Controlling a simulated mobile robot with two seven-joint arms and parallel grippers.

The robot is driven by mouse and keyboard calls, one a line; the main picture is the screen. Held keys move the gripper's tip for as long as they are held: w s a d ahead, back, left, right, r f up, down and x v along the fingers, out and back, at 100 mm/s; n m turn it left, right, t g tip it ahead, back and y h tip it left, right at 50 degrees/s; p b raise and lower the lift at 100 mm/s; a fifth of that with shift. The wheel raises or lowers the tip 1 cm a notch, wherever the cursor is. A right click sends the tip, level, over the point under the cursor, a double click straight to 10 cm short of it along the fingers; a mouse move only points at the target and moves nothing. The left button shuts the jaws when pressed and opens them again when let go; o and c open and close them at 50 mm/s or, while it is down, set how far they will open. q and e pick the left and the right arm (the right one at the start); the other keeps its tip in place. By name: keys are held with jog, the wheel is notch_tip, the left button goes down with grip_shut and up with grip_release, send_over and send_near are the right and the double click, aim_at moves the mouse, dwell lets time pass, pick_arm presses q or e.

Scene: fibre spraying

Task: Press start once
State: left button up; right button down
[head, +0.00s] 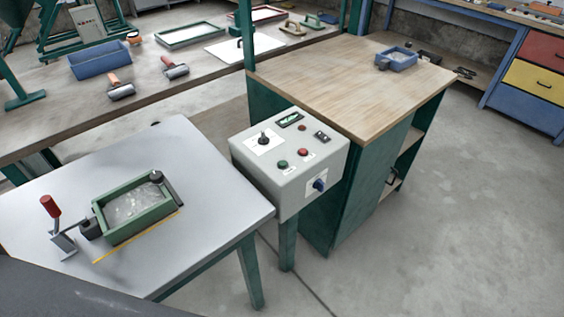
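A light grey control box (288,165) stands on a green post between the grey table and the wooden-topped cabinet. On its sloped top I see a green button (282,164) at the front left and a red button (303,153) to its right. A black knob (264,139) on a white plate, a small dark green display (290,120) and a black switch (322,136) sit behind them. A blue-and-black rotary switch (319,185) is on the front face. The small labels are too small to read. Neither gripper shows in the head view.
The grey table (215,205) at left carries a green tray (133,212) and a red-handled clamp (56,222). The wooden-topped cabinet (340,80) adjoins the box behind right. A long bench (60,125) with rollers runs behind. Open floor (450,220) lies to the right.

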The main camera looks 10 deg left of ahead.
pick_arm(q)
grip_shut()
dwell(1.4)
